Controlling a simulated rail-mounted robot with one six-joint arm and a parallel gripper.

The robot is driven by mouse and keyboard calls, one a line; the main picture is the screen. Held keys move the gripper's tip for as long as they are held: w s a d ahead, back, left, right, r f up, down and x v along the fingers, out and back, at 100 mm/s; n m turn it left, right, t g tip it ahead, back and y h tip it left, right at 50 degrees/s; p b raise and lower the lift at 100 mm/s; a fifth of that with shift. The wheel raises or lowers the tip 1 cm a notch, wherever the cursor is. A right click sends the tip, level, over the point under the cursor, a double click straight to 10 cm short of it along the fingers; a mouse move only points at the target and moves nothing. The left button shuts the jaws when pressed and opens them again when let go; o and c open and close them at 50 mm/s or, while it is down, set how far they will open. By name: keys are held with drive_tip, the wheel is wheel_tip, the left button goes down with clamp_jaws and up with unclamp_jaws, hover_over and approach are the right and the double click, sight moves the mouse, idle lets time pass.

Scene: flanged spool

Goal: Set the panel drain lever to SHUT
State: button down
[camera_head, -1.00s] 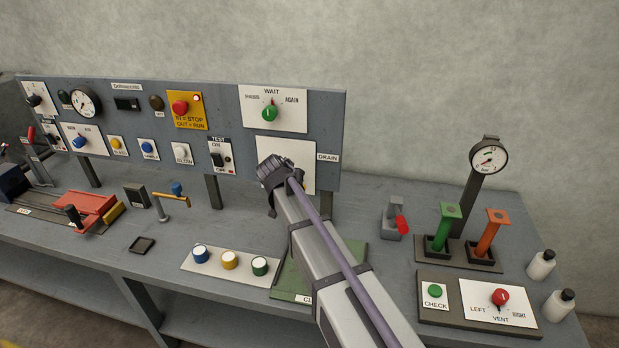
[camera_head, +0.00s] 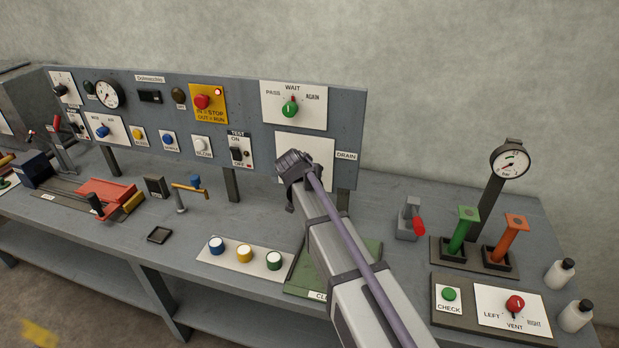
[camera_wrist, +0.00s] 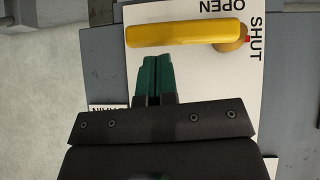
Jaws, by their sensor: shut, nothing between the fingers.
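The drain lever is a yellow bar (camera_wrist: 185,33) lying level in the wrist view, its round hub (camera_wrist: 230,37) at the right end. A small red mark on the hub's right edge faces the word SHUT; OPEN stands above the hub. Both sit on a white plate (camera_wrist: 200,73), which in the head view (camera_head: 303,145) is beside the DRAIN label. My gripper (camera_wrist: 153,58) has its teal fingers together and empty, just below the bar's left half in the picture. I cannot tell whether they touch it. In the head view my arm hides the lever and the fingers.
Above the plate is a PASS/WAIT/AGAIN selector (camera_head: 290,109). Below on the bench are a green tray (camera_head: 320,283) and a strip of buttons (camera_head: 244,253). To the right stand a red-handled device (camera_head: 411,222), two levers and a gauge post (camera_head: 490,205).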

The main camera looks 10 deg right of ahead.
drive_tip(key=w+d+r+p+v, duration=0.1)
drive_tip(key=p+v, duration=0.7)
drive_tip(key=v, duration=0.4)
drive_tip(key=shift+r+p, duration=0.2)
drive_tip(key=shift+p, duration=0.2)
drive_tip(key=s+d+f+n+g+y+b, duration=0.1)
drive_tip(key=s+d+f+g, duration=0.1)
drive_tip(key=s, duration=0.5)
drive_tip(key=s+d+f+n+g+y+b, duration=0.1)
drive_tip(key=s+d+f+g+b, duration=0.1)
drive_tip(key=s, duration=0.6)
drive_tip(key=s+d+f+n+g+y+b, duration=0.1)
drive_tip(key=s+d+f+g, duration=0.3)
drive_tip(key=s, duration=0.4)
drive_tip(key=shift+d+f+n+y, duration=0.6)
drive_tip(key=shift+d+f, duration=0.15)
